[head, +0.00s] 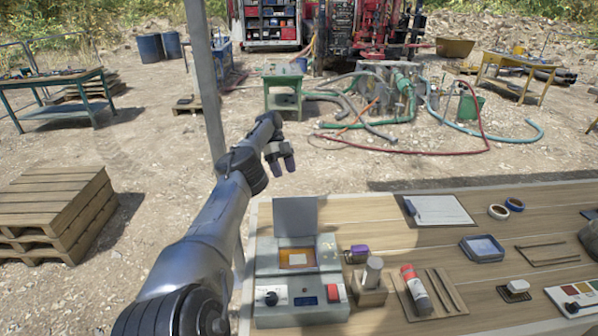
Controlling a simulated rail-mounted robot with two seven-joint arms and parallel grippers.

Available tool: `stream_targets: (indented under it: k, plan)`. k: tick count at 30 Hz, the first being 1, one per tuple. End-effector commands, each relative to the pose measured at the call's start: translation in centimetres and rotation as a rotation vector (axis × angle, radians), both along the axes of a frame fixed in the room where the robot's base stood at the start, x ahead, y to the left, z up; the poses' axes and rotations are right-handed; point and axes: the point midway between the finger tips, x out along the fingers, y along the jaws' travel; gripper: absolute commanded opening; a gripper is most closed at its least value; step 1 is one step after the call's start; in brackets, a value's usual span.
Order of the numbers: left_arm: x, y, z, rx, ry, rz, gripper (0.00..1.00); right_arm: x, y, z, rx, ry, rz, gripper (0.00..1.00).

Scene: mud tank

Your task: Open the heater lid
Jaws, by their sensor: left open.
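The heater (300,291) is a grey box at the near left of the wooden table, with a black knob, a small display and a red switch on its front. Its lid (296,217) is a flat grey plate standing up at the back of the box. The orange-lit well under it is exposed, with a pale piece inside. My left gripper (282,164) is open and empty, in the air beyond the lid and slightly to its left in the picture. It looks apart from the lid. My right gripper is not in view.
A purple-topped item (357,254) sits close beside the heater. A grey post (206,85) rises behind my left arm.

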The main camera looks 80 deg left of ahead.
Motion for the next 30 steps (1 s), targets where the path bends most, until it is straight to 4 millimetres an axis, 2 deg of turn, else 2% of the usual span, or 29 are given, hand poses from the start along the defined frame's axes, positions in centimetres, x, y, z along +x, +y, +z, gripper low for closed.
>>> stream_targets:
  k: [3, 7, 27, 30]
  plan:
    - [-1.1, 0.4, 0.4, 0.005, -0.001, 0.016, 0.58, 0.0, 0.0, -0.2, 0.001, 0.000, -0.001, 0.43]
    - [-1.6, 0.5, 0.5, 0.008, -0.003, 0.023, 0.58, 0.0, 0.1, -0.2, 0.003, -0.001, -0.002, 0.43]
    - [-1.7, 0.5, 0.6, 0.008, -0.004, 0.023, 0.58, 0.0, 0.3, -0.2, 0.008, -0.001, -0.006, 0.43]
    - [-1.7, 0.6, 1.1, 0.008, -0.004, 0.023, 0.58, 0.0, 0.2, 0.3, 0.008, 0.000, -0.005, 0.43]
